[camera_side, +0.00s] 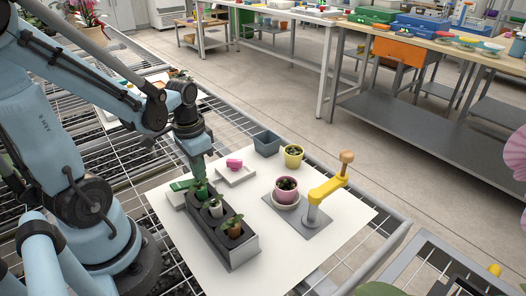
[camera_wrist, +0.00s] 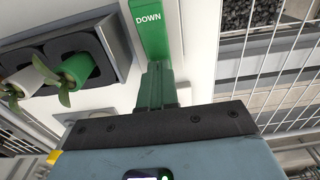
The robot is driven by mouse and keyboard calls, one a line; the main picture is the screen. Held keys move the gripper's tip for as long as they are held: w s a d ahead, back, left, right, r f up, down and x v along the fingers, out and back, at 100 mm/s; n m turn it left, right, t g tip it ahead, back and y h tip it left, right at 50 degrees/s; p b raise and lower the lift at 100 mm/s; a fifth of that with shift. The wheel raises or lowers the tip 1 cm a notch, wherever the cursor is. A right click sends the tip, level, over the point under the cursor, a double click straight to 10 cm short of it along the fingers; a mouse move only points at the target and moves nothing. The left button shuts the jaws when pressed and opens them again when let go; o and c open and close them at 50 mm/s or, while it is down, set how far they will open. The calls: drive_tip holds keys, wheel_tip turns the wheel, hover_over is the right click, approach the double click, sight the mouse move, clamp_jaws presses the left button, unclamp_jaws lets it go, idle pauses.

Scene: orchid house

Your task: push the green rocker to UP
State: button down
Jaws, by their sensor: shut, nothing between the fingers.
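The green rocker (camera_side: 181,185) sits on a pale base at the left of the white sheet, partly hidden by my gripper and a plant. In the wrist view the rocker (camera_wrist: 148,28) shows the word DOWN in white on its near part; its far end is cut off by the picture's top edge. My gripper (camera_wrist: 156,72) is shut and empty, its fingertips close to the DOWN end. In the side view my gripper (camera_side: 198,178) points down beside the rocker. I cannot tell whether the fingers touch it, or which way it is tilted.
A dark planter box (camera_side: 238,253) with several small potted plants stands close to my gripper. A pink piece (camera_side: 234,163) lies on a white plate. A grey-blue pot (camera_side: 266,143), a yellow pot (camera_side: 293,157), a pink pot (camera_side: 286,190) and a yellow lever (camera_side: 327,189) stand farther right.

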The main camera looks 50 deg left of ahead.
drive_tip(key=shift+s+r, duration=0.2)
drive_tip(key=shift+s, duration=0.3)
drive_tip(key=shift+r, duration=0.15)
drive_tip(key=w+r, duration=0.3)
drive_tip(key=r, duration=1)
drive_tip(key=shift+w+r, duration=0.15)
drive_tip(key=shift+w, duration=0.05)
drive_tip(key=shift+d, duration=0.1)
drive_tip(key=w+d+f+t, duration=0.3)
drive_tip(key=d+t, duration=0.3)
drive_tip(key=d, duration=0.3)
drive_tip(key=shift+d+f+t, duration=0.4)
drive_tip(key=shift+f, duration=0.2)
